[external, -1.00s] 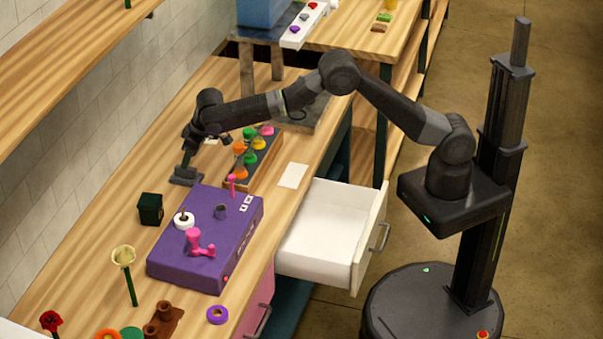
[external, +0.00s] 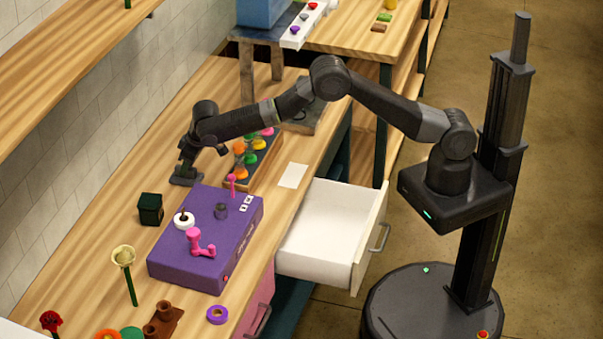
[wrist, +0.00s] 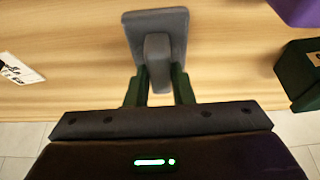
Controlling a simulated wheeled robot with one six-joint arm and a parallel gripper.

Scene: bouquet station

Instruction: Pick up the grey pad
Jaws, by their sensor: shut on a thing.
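The grey pad (wrist: 158,22) is a flat dark grey plate with a raised block-like grip in its middle. In the wrist view my gripper (wrist: 160,73) has its two dark green fingers on either side of the grip, shut on it. In the external view the pad (external: 186,176) looks to be flat on the wooden bench, just behind the purple box, with my gripper (external: 187,160) right above it. Whether the pad touches the bench is hard to tell.
The purple box (external: 190,265) with pink levers stands close by the pad. A dark green cube (external: 150,209) is left of it. A rack of coloured knobs (external: 268,160) stands to the right. A white drawer (external: 325,235) is open at the bench front.

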